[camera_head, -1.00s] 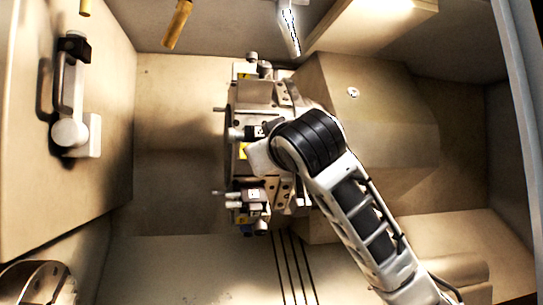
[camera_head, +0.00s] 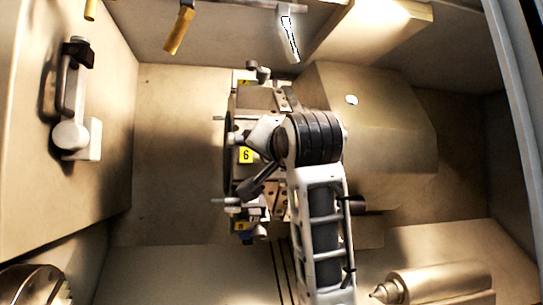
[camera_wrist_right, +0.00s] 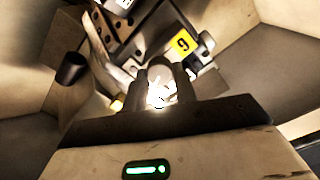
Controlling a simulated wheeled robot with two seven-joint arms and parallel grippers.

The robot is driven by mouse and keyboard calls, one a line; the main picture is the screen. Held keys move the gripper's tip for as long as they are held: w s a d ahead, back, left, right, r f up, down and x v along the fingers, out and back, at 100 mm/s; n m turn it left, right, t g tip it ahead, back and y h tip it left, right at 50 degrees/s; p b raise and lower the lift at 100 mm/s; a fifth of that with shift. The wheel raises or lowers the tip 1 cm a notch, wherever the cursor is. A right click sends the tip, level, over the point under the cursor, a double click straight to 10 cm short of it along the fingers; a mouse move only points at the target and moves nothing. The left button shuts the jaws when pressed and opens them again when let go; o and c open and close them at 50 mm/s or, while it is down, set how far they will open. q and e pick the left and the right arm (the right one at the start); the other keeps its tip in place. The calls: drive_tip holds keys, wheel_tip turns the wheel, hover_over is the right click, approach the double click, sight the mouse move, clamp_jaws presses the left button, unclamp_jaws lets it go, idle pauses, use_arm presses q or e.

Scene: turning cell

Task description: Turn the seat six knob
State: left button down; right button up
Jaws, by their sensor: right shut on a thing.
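The tool turret (camera_head: 278,97) stands at the middle of the cell. A yellow plate marked 6 (camera_head: 246,155) is on its left side, and it also shows in the right wrist view (camera_wrist_right: 184,42). My right arm comes up from below, and its wrist covers part of the turret. In the right wrist view my right gripper (camera_wrist_right: 160,85) is closed at seat six, just beside the plate. The gripped part, apparently the seat six knob, is mostly hidden by the fingers and a bright glare. My left gripper is not in view.
A door handle (camera_head: 70,100) is on the left wall. A chuck (camera_head: 38,285) is at the lower left and a pointed tailstock (camera_head: 435,284) at the lower right. Yellow-tipped nozzles (camera_head: 179,28) hang above. Other tool holders (camera_head: 248,215) stick out of the turret below seat six.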

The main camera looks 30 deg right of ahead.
drive_tip(key=m, duration=0.3)
drive_tip(key=shift+r+m, duration=0.1)
drive_tip(key=shift+m, duration=0.2)
drive_tip(key=shift+d, duration=0.1)
idle(0.4)
drive_tip(key=o, duration=1)
drive_tip(key=shift+c, duration=0.2)
drive_tip(key=b+v, duration=0.3)
drive_tip(key=v, duration=1.3)
